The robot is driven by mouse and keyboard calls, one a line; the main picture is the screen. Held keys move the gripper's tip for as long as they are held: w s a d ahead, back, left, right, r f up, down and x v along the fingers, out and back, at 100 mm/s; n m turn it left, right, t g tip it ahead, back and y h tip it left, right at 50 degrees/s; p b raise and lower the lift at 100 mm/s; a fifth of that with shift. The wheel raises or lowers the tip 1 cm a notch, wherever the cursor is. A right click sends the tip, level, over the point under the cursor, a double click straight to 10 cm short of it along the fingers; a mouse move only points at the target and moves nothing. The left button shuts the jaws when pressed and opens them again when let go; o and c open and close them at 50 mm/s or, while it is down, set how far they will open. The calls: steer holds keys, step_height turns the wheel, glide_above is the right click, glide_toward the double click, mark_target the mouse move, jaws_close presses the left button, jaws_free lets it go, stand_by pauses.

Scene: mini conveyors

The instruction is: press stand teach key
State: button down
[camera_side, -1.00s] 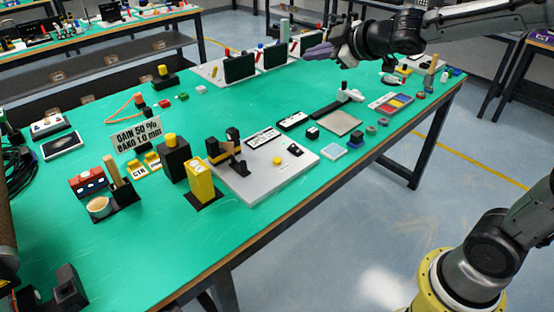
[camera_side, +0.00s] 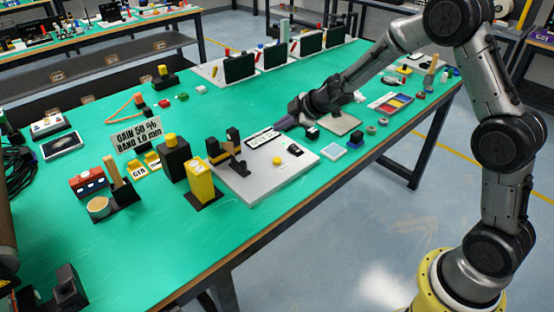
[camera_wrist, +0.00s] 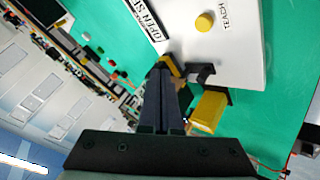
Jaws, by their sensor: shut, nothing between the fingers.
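The teach key is a round yellow button (camera_side: 277,161) on top of a light grey stand plate (camera_side: 262,189). In the wrist view the yellow button (camera_wrist: 205,21) sits at the top, right of centre, beside the printed word TEACH.
A yellow block (camera_side: 201,181) and a dark post with a yellow top (camera_side: 174,158) stand left of the plate. A black-framed label (camera_side: 262,138) and a small black switch (camera_side: 294,150) lie on the plate. Green mat is clear in front.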

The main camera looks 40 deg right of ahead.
mark_target(281, 160)
steer(key=shift+f, duration=0.1)
steer(key=shift+f, duration=4.25)
steer(key=shift+f, duration=0.15)
steer(key=shift+f, duration=0.3)
steer(key=shift+f, duration=0.45)
steer(key=shift+r, duration=0.85)
steer(key=shift+r, duration=0.1)
steer(key=shift+r, duration=2.4)
